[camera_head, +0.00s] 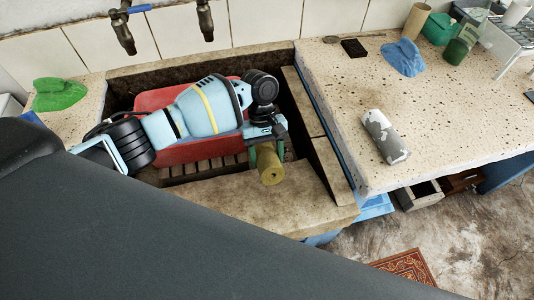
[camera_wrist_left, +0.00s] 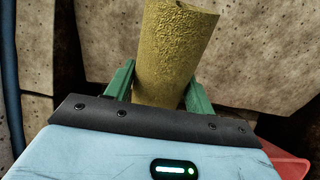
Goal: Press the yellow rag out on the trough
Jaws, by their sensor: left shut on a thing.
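The yellow rag (camera_head: 270,170), a rolled, rough cylinder, is in my left gripper (camera_head: 266,152) over the inner edge of the trough's front ledge. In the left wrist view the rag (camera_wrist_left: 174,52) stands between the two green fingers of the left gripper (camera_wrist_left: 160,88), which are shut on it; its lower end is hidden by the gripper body. The stone trough (camera_head: 255,203) has a wide, flat, bare front ledge. I cannot tell whether the rag touches the ledge. My left arm reaches across the basin from the left. My right gripper is in neither view.
A red basin (camera_head: 172,100) and a slatted rack (camera_head: 205,166) lie in the trough under my arm. Two taps (camera_head: 205,22) hang behind. A green cloth (camera_head: 58,94) lies left; a blue cloth (camera_head: 403,58) and a grey-white roll (camera_head: 384,136) lie on the right counter (camera_head: 440,120).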

